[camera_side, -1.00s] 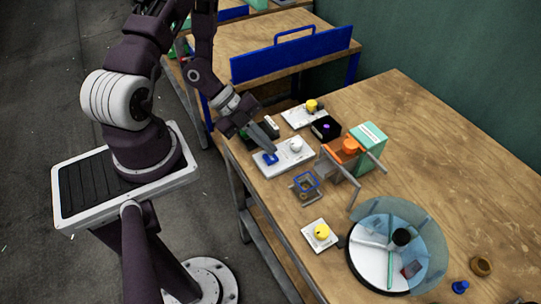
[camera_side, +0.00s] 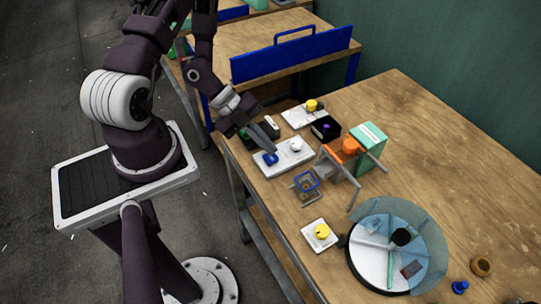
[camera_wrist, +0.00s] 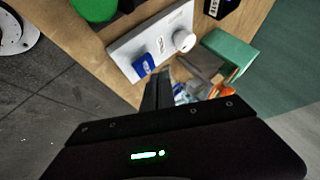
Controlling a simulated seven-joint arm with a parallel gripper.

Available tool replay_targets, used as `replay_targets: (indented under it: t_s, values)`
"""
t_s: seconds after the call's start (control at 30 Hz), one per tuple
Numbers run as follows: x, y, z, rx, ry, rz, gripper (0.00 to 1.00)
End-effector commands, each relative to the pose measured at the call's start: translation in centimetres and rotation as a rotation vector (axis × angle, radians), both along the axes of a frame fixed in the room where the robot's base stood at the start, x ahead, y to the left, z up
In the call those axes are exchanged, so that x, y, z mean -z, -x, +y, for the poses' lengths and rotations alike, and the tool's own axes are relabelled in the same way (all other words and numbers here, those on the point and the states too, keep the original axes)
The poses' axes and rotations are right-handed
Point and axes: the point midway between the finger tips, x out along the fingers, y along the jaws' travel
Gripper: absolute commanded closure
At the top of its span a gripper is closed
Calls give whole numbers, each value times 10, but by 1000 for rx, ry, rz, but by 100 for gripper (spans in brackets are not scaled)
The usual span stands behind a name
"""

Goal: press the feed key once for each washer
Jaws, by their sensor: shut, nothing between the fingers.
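A white panel (camera_side: 262,170) lies on the wooden bench and carries a blue key (camera_side: 270,159) and a round white knob (camera_side: 296,145). My gripper (camera_side: 272,149) is shut and empty, its fingertips close to the blue key; I cannot tell whether they touch it. In the wrist view the fingertips (camera_wrist: 160,76) stand just beside the blue key (camera_wrist: 143,65), with the white knob (camera_wrist: 184,40) beyond. No label naming the feed key is readable. A small blue-rimmed open holder (camera_side: 306,181) stands in front of the panel. I cannot make out any washers in it clearly.
An orange-topped stand (camera_side: 350,147) with grey rails and a green box (camera_side: 372,133) stand right of the panel. A round dish with a clear cover (camera_side: 425,225) and a yellow-button plate (camera_side: 321,236) sit nearer.

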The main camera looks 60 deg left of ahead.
Motion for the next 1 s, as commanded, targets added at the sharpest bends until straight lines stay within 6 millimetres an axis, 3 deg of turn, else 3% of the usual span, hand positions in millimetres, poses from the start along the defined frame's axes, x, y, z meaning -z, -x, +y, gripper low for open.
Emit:
replay_targets:
  t_s: [1.0]
  values:
    - [9, 0, 0, 0, 0, 0, 100]
